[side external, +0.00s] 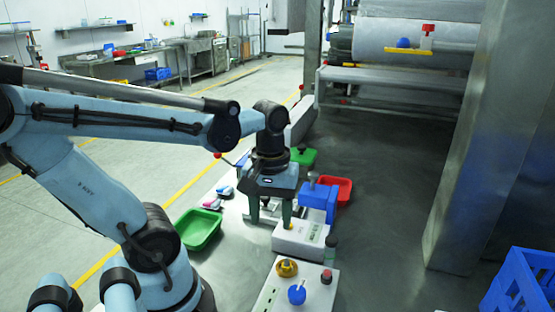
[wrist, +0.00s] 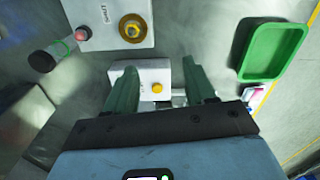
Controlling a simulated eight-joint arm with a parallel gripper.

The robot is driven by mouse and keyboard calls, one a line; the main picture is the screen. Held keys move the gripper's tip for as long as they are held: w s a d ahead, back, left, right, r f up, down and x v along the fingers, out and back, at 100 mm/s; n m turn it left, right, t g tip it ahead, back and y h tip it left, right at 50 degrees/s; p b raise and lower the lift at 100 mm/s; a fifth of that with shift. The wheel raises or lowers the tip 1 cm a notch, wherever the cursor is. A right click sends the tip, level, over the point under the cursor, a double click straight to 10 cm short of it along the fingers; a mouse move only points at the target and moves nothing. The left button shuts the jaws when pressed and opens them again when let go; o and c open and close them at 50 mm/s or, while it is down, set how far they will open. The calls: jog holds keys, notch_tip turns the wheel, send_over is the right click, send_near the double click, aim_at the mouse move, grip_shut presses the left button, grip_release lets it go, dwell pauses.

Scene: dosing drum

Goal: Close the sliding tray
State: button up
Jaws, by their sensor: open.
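My gripper (side external: 270,217) points down with its two dark green fingers apart and nothing between them. It hovers over the left end of a white boxy unit (side external: 302,238) with dark lettering. In the wrist view the fingers (wrist: 160,67) frame the unit's white box (wrist: 146,72), which has a yellow button (wrist: 157,87). Metal parts (wrist: 179,98) show beside that box, partly hidden by the gripper. I cannot tell which part is the sliding tray, how far out it stands, or whether a finger touches it.
A green bin (side external: 199,229) lies left of my gripper. A blue block (side external: 318,200) and a red bin (side external: 338,187) stand to the right. A panel with a yellow knob (side external: 287,268), blue knob (side external: 296,292) and red button (side external: 327,276) is in front. A dark post (side external: 331,243) stands beside the unit.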

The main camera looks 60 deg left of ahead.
jog(key=shift+s+d+f+m, duration=0.35)
jog(key=shift+s+d, duration=0.15)
jog(key=shift+d, duration=0.1)
jog(key=shift+a, duration=0.1)
jog(key=w+a+r+n, duration=0.2)
jog(key=w+a+n, duration=0.1)
jog(key=a, duration=0.5)
jog(key=w+a+r+n, duration=0.2)
jog(key=w+a+n, duration=0.2)
jog(key=a, duration=0.4)
jog(key=shift+w+a, duration=0.2)
jog(key=shift+a, duration=0.1)
jog(key=shift+d, duration=0.15)
